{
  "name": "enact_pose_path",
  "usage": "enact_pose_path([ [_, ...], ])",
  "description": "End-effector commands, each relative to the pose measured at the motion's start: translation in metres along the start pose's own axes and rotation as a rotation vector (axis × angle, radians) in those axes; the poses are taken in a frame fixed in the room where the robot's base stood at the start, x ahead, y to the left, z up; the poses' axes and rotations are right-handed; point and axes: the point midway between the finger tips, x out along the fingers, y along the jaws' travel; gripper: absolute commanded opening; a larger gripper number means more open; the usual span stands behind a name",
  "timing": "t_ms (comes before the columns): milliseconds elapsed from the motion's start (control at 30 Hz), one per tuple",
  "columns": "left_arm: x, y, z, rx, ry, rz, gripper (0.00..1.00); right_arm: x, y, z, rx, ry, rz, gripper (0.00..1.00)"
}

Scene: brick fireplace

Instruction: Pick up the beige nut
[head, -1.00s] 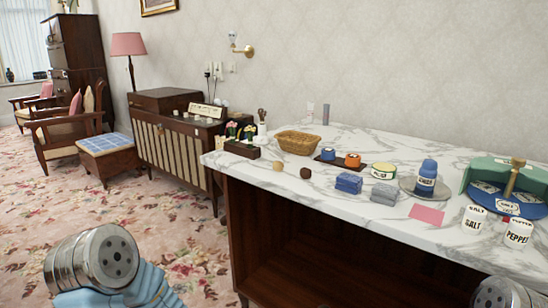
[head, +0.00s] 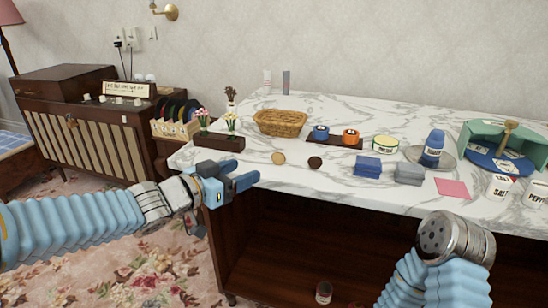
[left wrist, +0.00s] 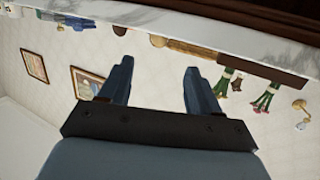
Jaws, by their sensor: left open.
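The beige nut (head: 278,158) is a small round tan ball on the white marble counter top, left of a dark brown nut (head: 315,163). My left gripper (head: 248,175) is open and empty at the counter's front left edge, left of the beige nut and apart from it. In the left wrist view my left gripper (left wrist: 158,78) shows two parted blue fingers with nothing between them. That view is upside down, and a small tan round shape beyond the fingers looks like the beige nut (left wrist: 157,41). My right gripper is out of view; only part of my right arm shows.
Behind the nuts stand a wicker basket (head: 280,122) and a dark planter with flowers (head: 220,143). The counter (head: 235,165) around the beige nut is clear.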

Motion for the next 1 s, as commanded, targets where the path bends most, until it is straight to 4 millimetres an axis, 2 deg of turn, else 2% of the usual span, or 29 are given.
enact_pose_path([
  [100, 0.028, 0.0, 0.004, -0.001, -0.001, 0.002, 0.63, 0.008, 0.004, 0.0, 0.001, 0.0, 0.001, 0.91],
  [200, 0.044, 0.0, 0.003, -0.001, -0.001, 0.001, 0.63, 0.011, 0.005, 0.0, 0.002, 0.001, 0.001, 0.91],
  [433, 0.065, 0.001, 0.001, -0.001, -0.001, 0.0, 0.63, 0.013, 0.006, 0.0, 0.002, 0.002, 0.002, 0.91],
  [633, 0.097, 0.004, -0.001, -0.002, -0.002, 0.0, 0.63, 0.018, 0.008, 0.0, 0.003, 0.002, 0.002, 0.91],
  [767, 0.108, 0.004, -0.002, -0.002, -0.002, -0.001, 0.63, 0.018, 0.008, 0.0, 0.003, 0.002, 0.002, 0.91],
  [967, 0.109, 0.003, -0.002, -0.001, -0.002, -0.002, 0.63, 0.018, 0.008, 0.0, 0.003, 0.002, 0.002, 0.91],
  [1000, 0.109, 0.003, -0.002, -0.002, -0.002, -0.002, 0.6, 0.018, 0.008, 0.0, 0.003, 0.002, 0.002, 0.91],
])
